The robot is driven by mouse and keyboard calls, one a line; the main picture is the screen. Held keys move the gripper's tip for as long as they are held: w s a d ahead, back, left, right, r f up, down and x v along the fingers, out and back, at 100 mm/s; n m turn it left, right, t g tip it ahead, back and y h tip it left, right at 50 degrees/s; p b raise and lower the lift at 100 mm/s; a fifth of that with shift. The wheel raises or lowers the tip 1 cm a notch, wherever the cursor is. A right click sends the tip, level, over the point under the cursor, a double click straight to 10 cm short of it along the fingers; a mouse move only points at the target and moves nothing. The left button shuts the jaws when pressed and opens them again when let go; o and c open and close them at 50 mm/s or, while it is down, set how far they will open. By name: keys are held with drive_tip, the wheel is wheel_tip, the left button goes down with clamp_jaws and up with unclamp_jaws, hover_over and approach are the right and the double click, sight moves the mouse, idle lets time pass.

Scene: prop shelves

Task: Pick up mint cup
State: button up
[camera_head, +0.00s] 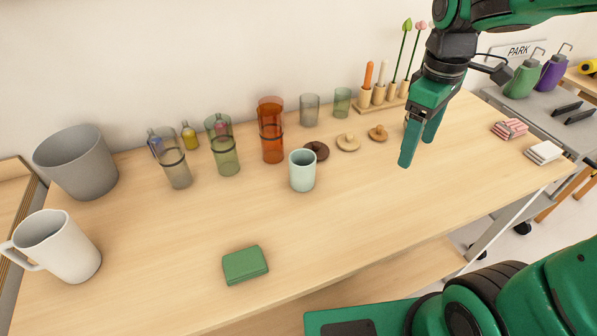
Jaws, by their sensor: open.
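The mint cup (302,171) is a small pale green cup standing upright on the wooden table (350,222), near the middle of the head view. My gripper (418,147) hangs over the table to the right of the cup, fingers pointing down. It is open and apart from the cup, with nothing seen between its green fingers. One finger partly covers the other.
An orange glass (271,130) and green glass (222,146) stand behind and left of the cup. Dark and wooden lids, including one (348,142), lie behind it. A green block (245,265) lies in front. A white pitcher (60,247) and grey bin (77,163) stand left.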

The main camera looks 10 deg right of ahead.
drive_tip(key=w+a+n, duration=0.5)
drive_tip(key=a+n, duration=0.2)
drive_tip(key=a, duration=0.5)
drive_tip(key=n, duration=0.7)
approach(303, 172)
drive_tip(key=w+f, duration=0.3)
drive_tip(key=f, duration=0.4)
drive_tip(key=shift+w+d+f, duration=0.15)
drive_tip(key=shift+w+f, duration=0.05)
drive_tip(key=shift+f, duration=0.05)
drive_tip(key=shift+s+d+f, duration=0.1)
drive_tip(key=shift+f, duration=1.4)
drive_tip(key=shift+d+f, duration=0.1)
drive_tip(key=shift+f, duration=1.4)
drive_tip(key=c, duration=1.3)
